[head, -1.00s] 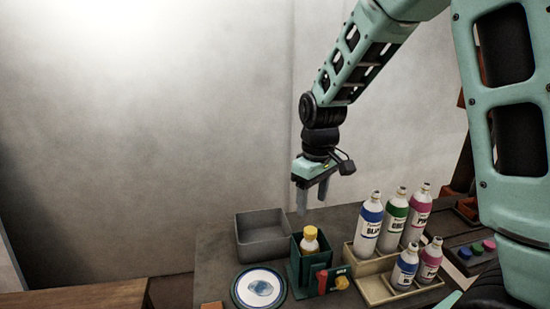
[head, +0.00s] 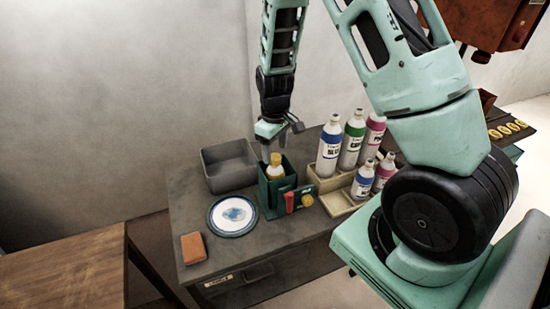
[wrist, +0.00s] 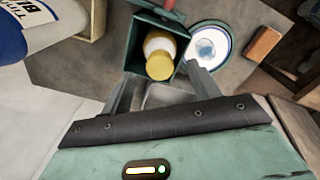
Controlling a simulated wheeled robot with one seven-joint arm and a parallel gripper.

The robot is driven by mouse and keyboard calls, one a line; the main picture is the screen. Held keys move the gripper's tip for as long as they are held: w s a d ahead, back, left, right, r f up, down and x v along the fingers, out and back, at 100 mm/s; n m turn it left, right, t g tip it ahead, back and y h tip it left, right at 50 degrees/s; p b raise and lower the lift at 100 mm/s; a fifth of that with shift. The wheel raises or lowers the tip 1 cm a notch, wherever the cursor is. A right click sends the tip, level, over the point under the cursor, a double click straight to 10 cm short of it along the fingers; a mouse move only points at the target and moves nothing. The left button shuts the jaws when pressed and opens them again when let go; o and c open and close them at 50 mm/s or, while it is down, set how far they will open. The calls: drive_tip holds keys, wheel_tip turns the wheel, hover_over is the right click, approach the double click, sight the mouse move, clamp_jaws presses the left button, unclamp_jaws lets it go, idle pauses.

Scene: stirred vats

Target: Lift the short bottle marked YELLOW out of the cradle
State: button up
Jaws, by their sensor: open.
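The short bottle (head: 276,166) with a yellow cap stands upright in the dark green cradle (head: 272,197). In the wrist view the bottle (wrist: 160,55) shows its yellow cap and white body from above, inside the green cradle walls (wrist: 136,52). Its label cannot be read. My gripper (head: 269,152) is just above the cradle, close over the bottle's cap. In the wrist view my gripper (wrist: 158,84) is open, with its fingers apart on either side below the cap and nothing between them that I can see clearly.
A grey bin (head: 229,166) stands left of the cradle. A round plate (head: 233,215) and an orange block (head: 194,248) lie in front. Several bottles stand in a rack (head: 330,181) to the right.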

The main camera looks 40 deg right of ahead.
sight(275, 157)
drive_tip(key=shift+f+p, duration=0.3)
drive_tip(key=shift+f, duration=2.25)
drive_tip(key=c, duration=1.1)
drive_tip(key=o, duration=0.3)
drive_tip(key=shift+c, duration=1.1)
drive_tip(key=shift+r, duration=0.15)
